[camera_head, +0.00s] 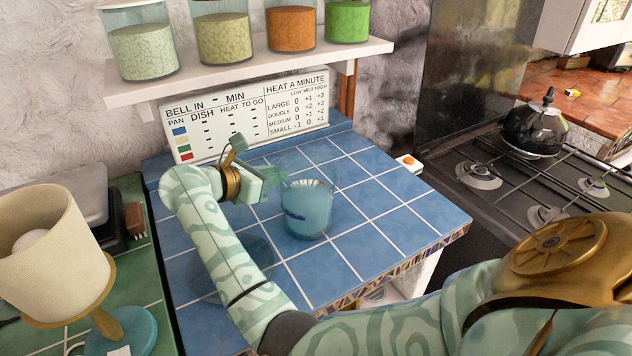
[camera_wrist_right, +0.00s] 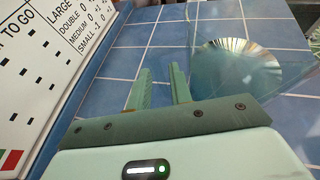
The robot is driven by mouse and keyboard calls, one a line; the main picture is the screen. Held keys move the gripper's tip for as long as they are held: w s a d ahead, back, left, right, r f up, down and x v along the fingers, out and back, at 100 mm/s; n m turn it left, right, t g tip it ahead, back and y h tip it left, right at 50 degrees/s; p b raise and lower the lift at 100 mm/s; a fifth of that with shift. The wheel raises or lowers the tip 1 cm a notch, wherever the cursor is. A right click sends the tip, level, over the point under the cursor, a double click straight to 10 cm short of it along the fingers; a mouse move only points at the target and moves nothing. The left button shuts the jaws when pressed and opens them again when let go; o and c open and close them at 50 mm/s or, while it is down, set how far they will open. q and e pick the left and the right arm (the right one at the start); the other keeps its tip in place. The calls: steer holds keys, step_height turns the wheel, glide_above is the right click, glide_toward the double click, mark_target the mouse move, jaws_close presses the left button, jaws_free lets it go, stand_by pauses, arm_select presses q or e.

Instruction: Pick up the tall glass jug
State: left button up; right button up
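The tall glass jug (camera_head: 308,212) stands upright on the blue tiled counter (camera_head: 385,210). It is clear and bluish, with a fluted bright patch inside. In the right wrist view the jug (camera_wrist_right: 240,68) shows right of the fingers, its clear edges hard to make out. My right gripper (camera_head: 281,184) is at the jug's upper left side in the head view. In the wrist view the fingers (camera_wrist_right: 160,88) are apart with nothing clearly visible between them. I cannot tell whether a finger touches the glass. My left gripper is not in view.
A white sign (camera_head: 250,115) stands behind the counter, under a shelf (camera_head: 250,76) of filled jars. A lamp (camera_head: 45,240) stands at left. A stove (camera_head: 500,190) with a black kettle (camera_head: 534,130) is at right. The counter's front right is clear.

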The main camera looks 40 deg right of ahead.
steer(key=shift+d+f, duration=0.2)
steer(key=shift+d, duration=0.2)
steer(key=shift+a+r, duration=0.25)
steer(key=shift+a, duration=0.25)
steer(key=shift+c, duration=1.2)
jaws_close()
steer(key=shift+d+f, duration=0.1)
steer(key=shift+d, duration=0.05)
steer(key=shift+f, duration=0.1)
